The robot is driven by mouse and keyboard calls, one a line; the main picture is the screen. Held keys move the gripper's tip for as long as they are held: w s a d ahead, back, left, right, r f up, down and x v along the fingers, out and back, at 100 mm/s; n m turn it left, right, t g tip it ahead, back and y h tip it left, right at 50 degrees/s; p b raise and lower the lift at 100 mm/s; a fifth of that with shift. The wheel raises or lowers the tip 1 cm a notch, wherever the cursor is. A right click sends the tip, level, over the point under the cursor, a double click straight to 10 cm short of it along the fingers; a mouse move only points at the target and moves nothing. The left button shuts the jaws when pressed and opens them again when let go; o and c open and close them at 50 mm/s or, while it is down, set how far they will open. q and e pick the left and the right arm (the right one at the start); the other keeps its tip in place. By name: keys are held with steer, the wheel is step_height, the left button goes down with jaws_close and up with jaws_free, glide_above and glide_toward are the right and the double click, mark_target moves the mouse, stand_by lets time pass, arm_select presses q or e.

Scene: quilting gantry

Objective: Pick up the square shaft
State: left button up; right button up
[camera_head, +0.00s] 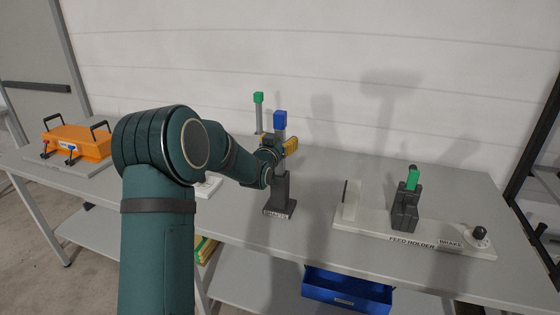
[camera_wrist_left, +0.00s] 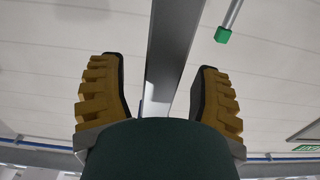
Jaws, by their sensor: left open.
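A grey flat-sided shaft with a blue cap (camera_head: 280,119), which looks like the square shaft, stands upright in a dark stand (camera_head: 279,193) on the bench. In the left wrist view the shaft (camera_wrist_left: 175,38) runs between the finger pads. My left gripper (camera_head: 278,143) is open around the shaft below its blue cap. Its yellow ridged fingers (camera_wrist_left: 160,88) stand on either side, with gaps showing in the left wrist view. A second, thinner shaft with a green cap (camera_head: 258,98) stands behind it; its green end also shows in the left wrist view (camera_wrist_left: 223,35). My right gripper is not in view.
A white feed holder base (camera_head: 365,220) with a dark block (camera_head: 405,208), a green-topped piece (camera_head: 412,179) and a black knob (camera_head: 479,233) lies to the right. An orange case (camera_head: 78,143) sits at left. A blue bin (camera_head: 345,291) is below the bench's front edge.

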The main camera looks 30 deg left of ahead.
arm_select(q)
jaws_close()
step_height(320, 180, up, 18)
steer(key=shift+r+p, duration=0.1)
steer(key=shift+p, duration=1.05)
